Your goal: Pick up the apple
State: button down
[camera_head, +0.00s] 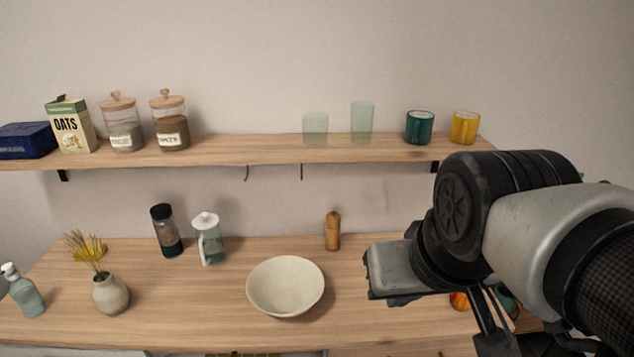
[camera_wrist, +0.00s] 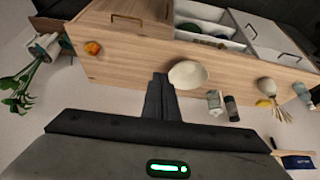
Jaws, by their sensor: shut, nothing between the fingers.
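The apple (camera_head: 459,300) is red and orange on the right part of the wooden counter in the head view, mostly hidden behind my arm. In the wrist view the apple (camera_wrist: 92,48) shows whole near the left end of the counter. My gripper (camera_wrist: 161,77) is shut and empty, its fingers together in the middle of the wrist view. It is apart from the apple, which lies to the left of the fingertips there.
A cream bowl (camera_head: 286,287) stands left of my wrist, with a wooden mill (camera_head: 333,231) behind it. A white-lidded pitcher (camera_head: 208,238) and dark bottle (camera_head: 167,231) stand further left. A shelf (camera_head: 240,150) with jars and cups hangs above. A potted plant (camera_wrist: 22,82) stands beyond the apple.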

aim_at(458, 300)
jog(key=i+l, duration=0.1)
jog(key=l, duration=0.7)
jog(key=i+l, duration=0.15)
jog(key=l, duration=0.6)
jog(key=i+z, duration=0.05)
